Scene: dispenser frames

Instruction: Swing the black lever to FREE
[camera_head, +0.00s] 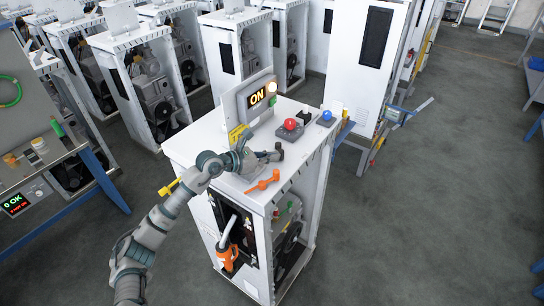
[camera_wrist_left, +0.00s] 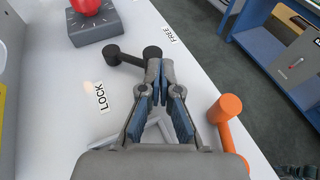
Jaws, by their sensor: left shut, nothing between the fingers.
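The black lever (camera_wrist_left: 127,58) lies on the white cabinet top in the left wrist view, with a round knob at each end. A LOCK label (camera_wrist_left: 100,97) is on its near left side and a FREE label (camera_wrist_left: 168,35) is beyond its right knob. My left gripper (camera_wrist_left: 157,66) is shut and empty, its tips at the lever's right knob, partly covering it; I cannot tell whether they touch. In the head view my left gripper (camera_head: 274,156) reaches over the cabinet top and mostly hides the lever. My right gripper is not in view.
An orange lever (camera_wrist_left: 228,118) is close on the gripper's right. A red knob (camera_wrist_left: 88,7) on a grey base stands beyond the black lever. An ON display (camera_head: 256,98) stands at the cabinet's back edge. A blue button (camera_head: 327,116) is farther right.

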